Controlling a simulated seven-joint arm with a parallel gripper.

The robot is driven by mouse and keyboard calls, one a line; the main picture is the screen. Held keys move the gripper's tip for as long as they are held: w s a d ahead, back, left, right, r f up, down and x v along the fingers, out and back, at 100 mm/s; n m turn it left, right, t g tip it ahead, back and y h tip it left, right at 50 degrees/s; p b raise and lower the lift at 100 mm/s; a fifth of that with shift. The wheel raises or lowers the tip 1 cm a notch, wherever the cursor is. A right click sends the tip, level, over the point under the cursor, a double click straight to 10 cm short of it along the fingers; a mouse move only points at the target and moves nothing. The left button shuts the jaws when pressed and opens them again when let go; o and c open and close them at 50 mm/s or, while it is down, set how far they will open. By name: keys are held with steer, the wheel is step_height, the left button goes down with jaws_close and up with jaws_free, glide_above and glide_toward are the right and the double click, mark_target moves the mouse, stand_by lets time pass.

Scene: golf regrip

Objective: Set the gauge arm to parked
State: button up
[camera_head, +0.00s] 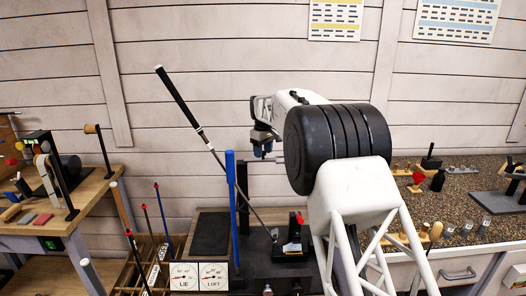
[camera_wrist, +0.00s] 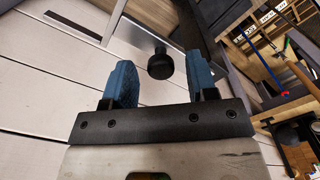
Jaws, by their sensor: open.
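The bending machine (camera_head: 262,272) stands on the bench with a black base and an upright blue post (camera_head: 231,195). A thin grey bar (camera_head: 272,159), apparently the gauge arm, runs sideways near the top of the dark upright beside that post. Its right end is hidden behind my arm. My gripper (camera_head: 263,152) is by this bar, with blue fingers. In the wrist view, a round black knob (camera_wrist: 160,66) shows between the open fingers of my gripper (camera_wrist: 160,72). I cannot tell how far beyond the fingertips it lies. Nothing is held.
A golf club (camera_head: 185,100) leans diagonally left of the blue post, its head at the machine's red-knobbed clamp (camera_head: 292,240). LIE and LOFT dials (camera_head: 199,276) face front. A club rack (camera_head: 150,262) and wooden bench (camera_head: 85,195) stand left; a gravel-topped counter (camera_head: 460,205) is right.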

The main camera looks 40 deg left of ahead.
steer(key=shift+r, duration=0.1)
steer(key=shift+r, duration=3.85)
